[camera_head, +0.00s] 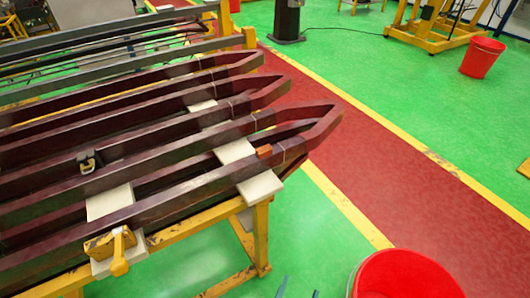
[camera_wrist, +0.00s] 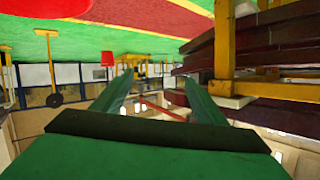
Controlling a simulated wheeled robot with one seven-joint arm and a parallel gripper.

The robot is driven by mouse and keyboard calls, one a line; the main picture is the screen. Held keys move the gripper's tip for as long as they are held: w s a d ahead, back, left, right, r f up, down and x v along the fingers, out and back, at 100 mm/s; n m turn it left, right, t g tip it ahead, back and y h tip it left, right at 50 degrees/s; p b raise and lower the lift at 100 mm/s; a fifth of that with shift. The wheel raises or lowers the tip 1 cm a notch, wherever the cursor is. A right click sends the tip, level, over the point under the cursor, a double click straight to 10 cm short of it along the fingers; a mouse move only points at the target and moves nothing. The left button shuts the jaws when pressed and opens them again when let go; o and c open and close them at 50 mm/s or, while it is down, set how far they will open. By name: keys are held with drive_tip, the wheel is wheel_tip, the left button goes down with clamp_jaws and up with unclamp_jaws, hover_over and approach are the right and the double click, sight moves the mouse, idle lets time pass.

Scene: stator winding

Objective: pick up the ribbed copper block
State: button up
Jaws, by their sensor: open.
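A small orange-copper block (camera_head: 264,151) sits among the dark red coil bars, beside the near bar close to its bent end. It is too small for me to make out ribs. My gripper (camera_head: 298,290) shows only as two green fingertips at the bottom edge of the head view, apart from the block and nearer to me. In the wrist view my gripper (camera_wrist: 158,100) is open, with nothing between its two green fingers. I cannot make out the block in the wrist view.
Dark red coil bars (camera_head: 130,207) lie on a yellow frame (camera_head: 262,235) with pale pads (camera_head: 262,187). A yellow clamp (camera_head: 118,252) stands at its near edge. A red bucket (camera_head: 405,275) is right of my gripper; another (camera_head: 482,58) stands farther off. The floor between is clear.

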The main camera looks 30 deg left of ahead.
drive_tip(key=w+a+r+n+y, duration=0.15)
drive_tip(key=w+a, duration=0.25)
drive_tip(key=w, duration=0.5)
drive_tip(key=n+g+y, duration=0.8)
drive_tip(key=n, duration=0.3)
approach(266, 151)
drive_tip(key=shift+h, duration=0.25)
drive_tip(key=x, duration=0.9)
drive_tip(key=shift+a, duration=0.25)
drive_tip(key=shift+r, duration=0.1)
drive_tip(key=c, duration=1.4)
